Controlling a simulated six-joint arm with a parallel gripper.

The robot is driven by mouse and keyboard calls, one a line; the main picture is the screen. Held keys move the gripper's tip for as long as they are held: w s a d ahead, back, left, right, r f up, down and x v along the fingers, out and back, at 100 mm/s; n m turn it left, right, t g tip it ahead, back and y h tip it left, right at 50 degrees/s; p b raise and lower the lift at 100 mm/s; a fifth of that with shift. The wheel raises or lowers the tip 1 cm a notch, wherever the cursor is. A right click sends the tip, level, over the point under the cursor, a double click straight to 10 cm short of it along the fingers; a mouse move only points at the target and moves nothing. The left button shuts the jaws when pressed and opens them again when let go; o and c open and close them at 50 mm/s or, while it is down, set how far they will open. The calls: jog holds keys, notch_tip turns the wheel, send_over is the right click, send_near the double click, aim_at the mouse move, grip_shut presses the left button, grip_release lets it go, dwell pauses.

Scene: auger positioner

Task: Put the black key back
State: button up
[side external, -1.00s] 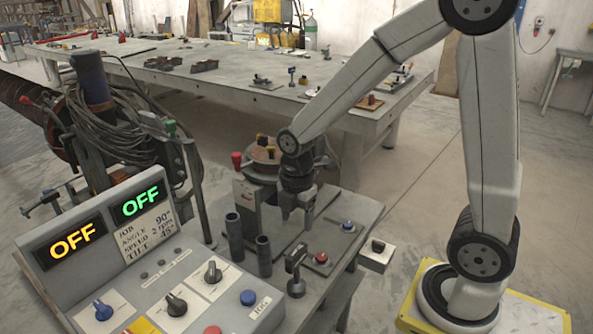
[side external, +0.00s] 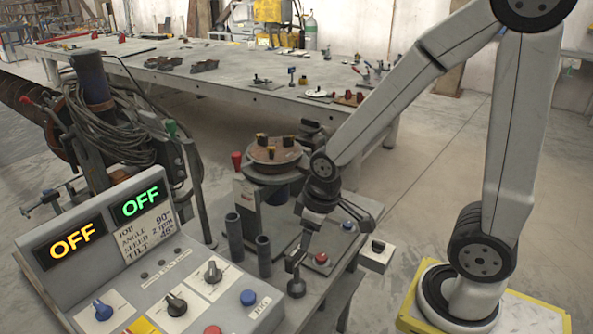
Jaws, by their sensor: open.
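A small black upright piece with a wide head (side external: 294,262) stands at the front of the work table; it may be the black key, but the view is too coarse to be sure. My gripper (side external: 301,246) is open, tilted down to the left. Its fingertips are just above and beside the head of this piece; I cannot tell whether they touch it. The finger gap is hard to make out. A round brown turntable (side external: 273,158) with several dark and brass-coloured blocks is behind my gripper.
Two dark upright tubes (side external: 264,256) stand left of my gripper. A red button (side external: 321,258) and a blue button (side external: 347,225) are to its right. The control panel (side external: 150,262) reads OFF twice.

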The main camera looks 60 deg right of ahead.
jog(key=shift+s+a+f+m, duration=0.1)
jog(key=shift+s+m, duration=0.1)
jog(key=shift+m, duration=0.45)
jog(key=shift+s+m, duration=0.15)
jog(key=shift+m, duration=0.5)
dwell(0.4)
